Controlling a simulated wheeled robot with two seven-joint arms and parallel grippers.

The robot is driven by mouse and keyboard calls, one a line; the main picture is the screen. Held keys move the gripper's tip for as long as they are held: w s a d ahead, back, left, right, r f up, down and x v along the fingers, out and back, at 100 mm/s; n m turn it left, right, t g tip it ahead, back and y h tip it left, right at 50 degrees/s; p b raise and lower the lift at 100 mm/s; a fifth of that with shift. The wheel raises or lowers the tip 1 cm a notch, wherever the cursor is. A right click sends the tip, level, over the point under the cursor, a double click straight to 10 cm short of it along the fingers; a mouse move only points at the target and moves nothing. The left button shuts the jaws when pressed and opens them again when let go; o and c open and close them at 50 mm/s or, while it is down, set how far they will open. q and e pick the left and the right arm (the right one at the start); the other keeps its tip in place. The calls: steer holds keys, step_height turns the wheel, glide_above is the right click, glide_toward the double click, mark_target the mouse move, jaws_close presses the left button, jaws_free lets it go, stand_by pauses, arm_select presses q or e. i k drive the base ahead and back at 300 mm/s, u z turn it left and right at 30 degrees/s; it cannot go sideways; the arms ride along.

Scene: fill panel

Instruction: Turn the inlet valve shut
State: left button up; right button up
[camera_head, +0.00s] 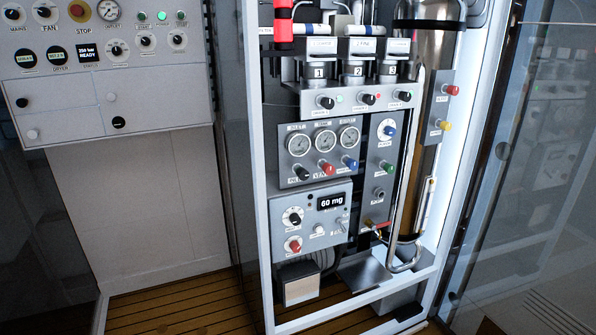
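A fill panel in a white-framed cabinet (260,200) stands in the middle of the head view. No label there is readable enough to tell which control is the inlet valve. A small valve with a red lever (377,225) sits low right of the panel, beside a bent metal pipe (404,262). Knobs in black, red (326,169), blue (349,163) and green (387,168) sit under and beside three gauges (323,140). A red knob (452,90) and a yellow knob (445,125) are on a plate at right. Neither gripper is in view.
A grey control box (100,85) with switches, a gauge and a display hangs at upper left. A tall chrome cylinder (430,50) stands behind the panel's right side. A glass door (530,150) is at right. Slatted floor (170,305) lies in front, clear.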

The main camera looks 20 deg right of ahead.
mark_target(303, 174)
steer(key=z, duration=0.5)
steer(key=k, duration=0.6)
steer(key=z, duration=0.45)
steer(key=i, duration=1)
steer(key=u, duration=0.9)
